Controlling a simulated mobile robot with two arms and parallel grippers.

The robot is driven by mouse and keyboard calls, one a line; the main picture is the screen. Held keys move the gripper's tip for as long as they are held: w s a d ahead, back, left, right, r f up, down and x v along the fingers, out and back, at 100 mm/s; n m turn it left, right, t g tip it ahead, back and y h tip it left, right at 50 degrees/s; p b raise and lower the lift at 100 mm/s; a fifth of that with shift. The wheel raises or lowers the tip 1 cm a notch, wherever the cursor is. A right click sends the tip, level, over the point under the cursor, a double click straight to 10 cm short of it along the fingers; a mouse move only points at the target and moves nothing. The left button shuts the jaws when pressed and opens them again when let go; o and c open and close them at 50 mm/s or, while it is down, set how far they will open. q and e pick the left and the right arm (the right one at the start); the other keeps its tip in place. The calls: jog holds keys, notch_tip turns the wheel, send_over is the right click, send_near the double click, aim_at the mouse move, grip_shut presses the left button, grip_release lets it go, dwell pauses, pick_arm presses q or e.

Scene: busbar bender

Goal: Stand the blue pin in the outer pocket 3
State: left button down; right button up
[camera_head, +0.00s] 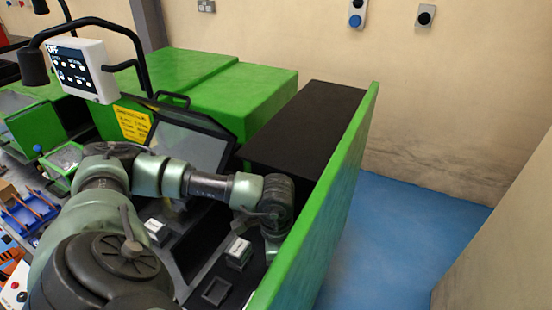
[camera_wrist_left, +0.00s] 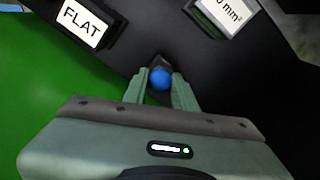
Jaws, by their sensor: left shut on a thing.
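My left gripper (camera_wrist_left: 161,84) is shut on the blue pin (camera_wrist_left: 160,79) in the left wrist view. Only the pin's round blue top shows between the two fingers; its lower part is hidden. A small dark shape lies just beyond the pin, and I cannot tell whether it is a pocket or whether the pin touches it. In the head view, my left arm reaches over the black deck beside the green side panel; its fingertips and the pin are hidden there. I cannot tell which pocket is outer pocket 3. My right gripper is not in view.
A FLAT label (camera_wrist_left: 83,22) and a mm² label (camera_wrist_left: 228,12) stand on the black deck near the fingers. A square dark recess (camera_head: 216,291) and a white-topped block (camera_head: 238,252) are in the deck area. The tall green panel (camera_head: 325,215) borders the arm.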

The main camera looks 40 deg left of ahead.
pick_arm(q)
jog(key=shift+f, duration=0.15)
jog(key=c, duration=1.1)
grip_release()
jog(key=shift+o, duration=0.2)
notch_tip(320, 180, up, 8)
jog(key=shift+b, duration=0.75)
